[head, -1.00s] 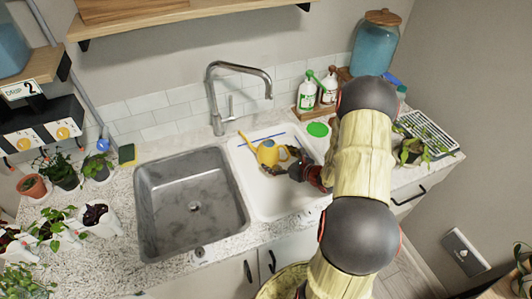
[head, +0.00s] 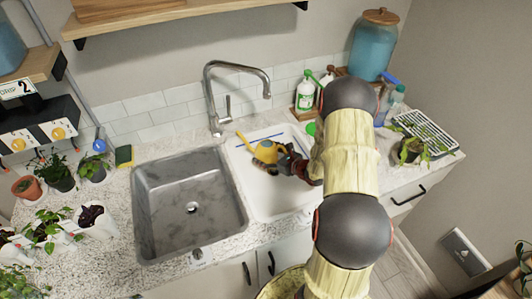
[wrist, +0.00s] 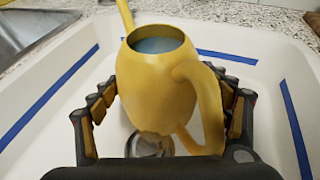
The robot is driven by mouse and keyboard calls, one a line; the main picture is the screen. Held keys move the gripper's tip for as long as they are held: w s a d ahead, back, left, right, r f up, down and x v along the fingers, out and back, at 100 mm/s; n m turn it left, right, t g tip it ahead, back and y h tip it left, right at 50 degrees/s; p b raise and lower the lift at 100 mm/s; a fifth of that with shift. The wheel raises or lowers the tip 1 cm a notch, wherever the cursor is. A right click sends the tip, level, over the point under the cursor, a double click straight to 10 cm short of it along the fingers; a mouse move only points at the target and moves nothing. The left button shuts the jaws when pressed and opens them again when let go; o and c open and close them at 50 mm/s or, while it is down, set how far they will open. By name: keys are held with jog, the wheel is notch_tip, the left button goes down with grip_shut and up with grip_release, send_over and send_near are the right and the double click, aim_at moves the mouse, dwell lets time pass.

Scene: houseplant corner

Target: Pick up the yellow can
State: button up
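The yellow can (head: 266,151) is a watering can with a thin spout and a loop handle. It stands upright in the white basin (head: 254,190) to the right of the steel sink. In the wrist view, the can (wrist: 158,90) is seen from above, with a bluish-grey surface inside its round opening and its handle toward me. My gripper (wrist: 168,108) is open, with one finger on each side of the can. The left finger is close to the body; I cannot tell whether it touches. The right finger is beyond the handle. In the head view, my gripper (head: 284,160) partly covers the can's right side.
Blue tape strips (wrist: 48,92) line the basin. The steel sink (head: 190,203) and faucet (head: 212,100) are left of it. Bottles (head: 306,94) stand behind, a drying rack (head: 428,135) at right, potted plants (head: 95,215) at left.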

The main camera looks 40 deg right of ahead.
jog(key=c, duration=1.4)
jog(key=shift+o, duration=0.2)
